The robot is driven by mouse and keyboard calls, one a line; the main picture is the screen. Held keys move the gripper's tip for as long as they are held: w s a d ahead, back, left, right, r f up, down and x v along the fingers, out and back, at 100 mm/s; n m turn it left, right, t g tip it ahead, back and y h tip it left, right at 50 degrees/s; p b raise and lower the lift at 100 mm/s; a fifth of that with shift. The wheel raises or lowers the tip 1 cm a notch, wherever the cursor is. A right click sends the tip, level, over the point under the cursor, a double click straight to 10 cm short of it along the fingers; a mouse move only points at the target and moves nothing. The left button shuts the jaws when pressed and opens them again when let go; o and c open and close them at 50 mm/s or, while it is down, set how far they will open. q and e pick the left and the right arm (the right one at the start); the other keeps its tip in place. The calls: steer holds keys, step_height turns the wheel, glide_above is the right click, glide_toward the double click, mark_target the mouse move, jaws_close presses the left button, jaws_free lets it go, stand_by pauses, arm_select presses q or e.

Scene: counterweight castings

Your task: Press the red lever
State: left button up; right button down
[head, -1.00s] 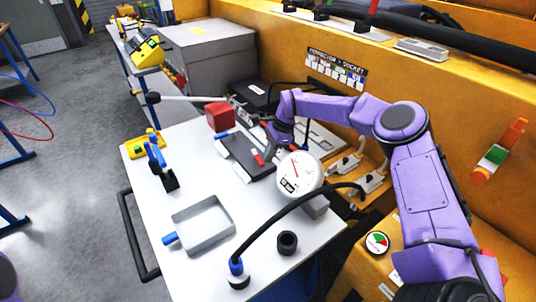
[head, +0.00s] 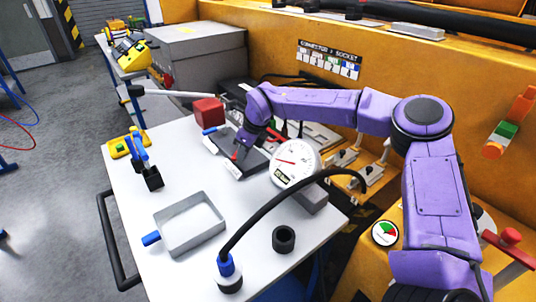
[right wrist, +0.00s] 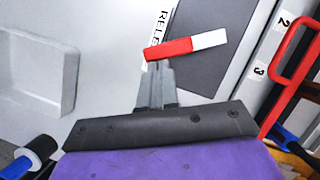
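The red lever, a red bar with a white end, (right wrist: 170,50) lies across the tips of my right gripper (right wrist: 157,72) in the right wrist view. Beneath it are a dark plate (right wrist: 205,70) and a white label reading "RELE", partly hidden. The right gripper's two fingers are close together and look shut, with nothing between them. I cannot tell whether the tips touch the lever. In the head view the right gripper (head: 243,146) is over the dark plate (head: 255,162), and a small red part of the lever (head: 235,155) shows by its tips. My left gripper is not in view.
A red block (head: 208,111) stands behind the plate; a round gauge (head: 296,163) stands to its right. A grey tray (head: 190,224), black ring (head: 284,239) and black cable (head: 285,190) are nearer. Another red-topped handle (head: 511,236) is at far right.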

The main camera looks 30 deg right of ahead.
mark_target(233, 156)
steer(key=shift+w+a+f+m+h+b, duration=0.2)
steer(key=shift+a+m+b, duration=0.1)
steer(key=shift+m, duration=0.15)
steer(key=shift+w+a+f+m+h+b, duration=0.1)
steer(key=shift+w+a+m+b, duration=0.15)
steer(key=shift+m, duration=0.2)
steer(key=shift+w+a+r+m+h+b, duration=0.15)
steer(key=shift+w+a+m+h+b, duration=0.2)
steer(key=shift+m, duration=0.45)
steer(key=shift+w+a+m+t, duration=0.3)
steer(key=shift+m, duration=0.4)
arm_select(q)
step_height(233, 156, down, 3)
arm_select(e)
steer(key=shift+w+a, duration=0.1)
steer(key=shift+w, duration=0.2)
steer(key=shift+w+a, duration=0.1)
steer(key=shift+w, duration=0.05)
